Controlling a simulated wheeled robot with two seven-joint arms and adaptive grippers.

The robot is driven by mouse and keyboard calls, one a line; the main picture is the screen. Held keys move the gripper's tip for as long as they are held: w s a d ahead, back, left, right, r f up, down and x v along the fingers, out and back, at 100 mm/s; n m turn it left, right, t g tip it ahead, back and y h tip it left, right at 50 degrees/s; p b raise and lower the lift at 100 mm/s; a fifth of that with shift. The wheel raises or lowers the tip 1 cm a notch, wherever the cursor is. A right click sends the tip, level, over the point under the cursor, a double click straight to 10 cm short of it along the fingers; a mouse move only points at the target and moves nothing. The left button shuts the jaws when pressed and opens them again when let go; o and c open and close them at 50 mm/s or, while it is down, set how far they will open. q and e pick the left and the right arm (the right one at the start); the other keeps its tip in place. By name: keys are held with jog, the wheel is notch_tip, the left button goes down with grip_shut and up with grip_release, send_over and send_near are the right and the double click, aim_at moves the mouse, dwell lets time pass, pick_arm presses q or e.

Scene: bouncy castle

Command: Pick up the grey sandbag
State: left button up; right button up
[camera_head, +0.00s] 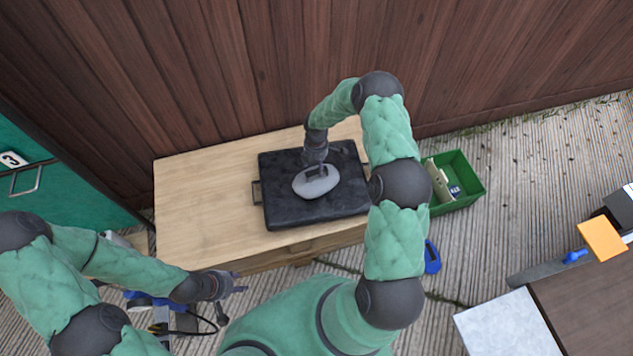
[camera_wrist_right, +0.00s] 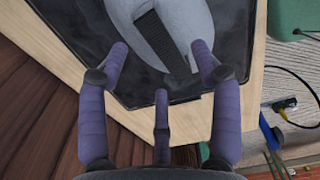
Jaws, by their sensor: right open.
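The grey sandbag (camera_head: 316,184) lies on a black tray-like mat (camera_head: 285,212) on the wooden table. In the right wrist view the sandbag (camera_wrist_right: 196,22) shows at the top, with a dark strap across it. My right gripper (camera_head: 316,168) is over the sandbag's far edge. In the right wrist view its purple fingers (camera_wrist_right: 160,75) are spread and empty, with the strap just ahead of them. I cannot tell whether a fingertip touches the bag. My left gripper (camera_head: 236,284) is at the lower left, off the table's front edge, with nothing visible in it.
The wooden table (camera_head: 195,205) has bare room left of the mat. A brown plank wall (camera_head: 240,70) stands behind it. A green crate (camera_head: 470,195) with items sits right of the table. A teal cabinet (camera_head: 60,195) is at the left. A blue item (camera_head: 432,258) lies on the ground.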

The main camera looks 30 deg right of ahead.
aim_at(316, 170)
notch_tip(316, 170, down, 5)
jog(key=shift+a+r+b, duration=0.1)
jog(key=shift+r+b, duration=0.05)
jog(key=shift+b, duration=0.75)
jog(key=shift+c, duration=0.3)
grip_shut()
jog(key=shift+w+r, duration=0.1)
jog(key=shift+r, duration=0.1)
